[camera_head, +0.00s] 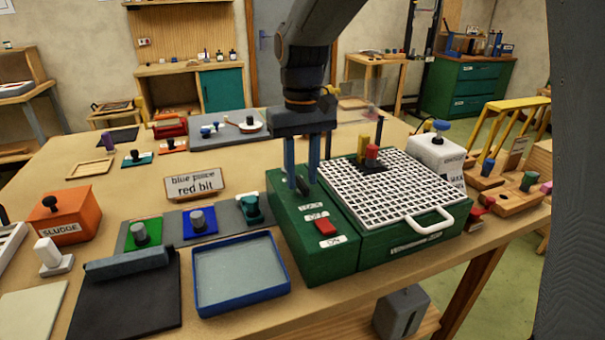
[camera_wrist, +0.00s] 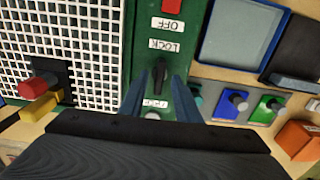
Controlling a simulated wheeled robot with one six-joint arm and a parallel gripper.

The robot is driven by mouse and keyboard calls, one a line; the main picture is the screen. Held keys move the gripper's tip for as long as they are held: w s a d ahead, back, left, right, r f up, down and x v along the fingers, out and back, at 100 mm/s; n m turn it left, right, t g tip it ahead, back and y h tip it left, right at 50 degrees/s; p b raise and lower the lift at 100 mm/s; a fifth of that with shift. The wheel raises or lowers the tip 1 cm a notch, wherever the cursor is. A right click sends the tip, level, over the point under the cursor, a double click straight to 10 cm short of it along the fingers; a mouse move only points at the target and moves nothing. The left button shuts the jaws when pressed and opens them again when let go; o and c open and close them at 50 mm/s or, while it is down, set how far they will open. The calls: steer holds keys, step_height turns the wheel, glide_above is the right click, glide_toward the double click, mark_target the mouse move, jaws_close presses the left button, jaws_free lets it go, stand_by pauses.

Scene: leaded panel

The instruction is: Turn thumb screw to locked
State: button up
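The thumb screw is a small black winged knob (camera_wrist: 159,74) on the green housing of the grinder (camera_head: 345,250). It sits between a LOCK label (camera_wrist: 164,45) and a second, partly hidden label (camera_wrist: 155,103). Its wing lies roughly along the line between the labels. I cannot tell which end is its pointer. In the head view the knob (camera_head: 303,187) shows between the fingers. My gripper (camera_head: 302,184) points down over it. In the wrist view its blue fingers (camera_wrist: 159,83) are apart, one on each side of the knob, with gaps visible.
A red switch (camera_head: 326,227) with OFF and ON labels is close to the knob. The white grid (camera_head: 395,190) with a white handle lies to the right. A blue tray (camera_head: 240,306), small knobbed blocks and a sign (camera_head: 194,185) stand to the left.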

steer(key=shift+f, duration=0.45)
steer(key=shift+c, duration=0.5)
jaws_close()
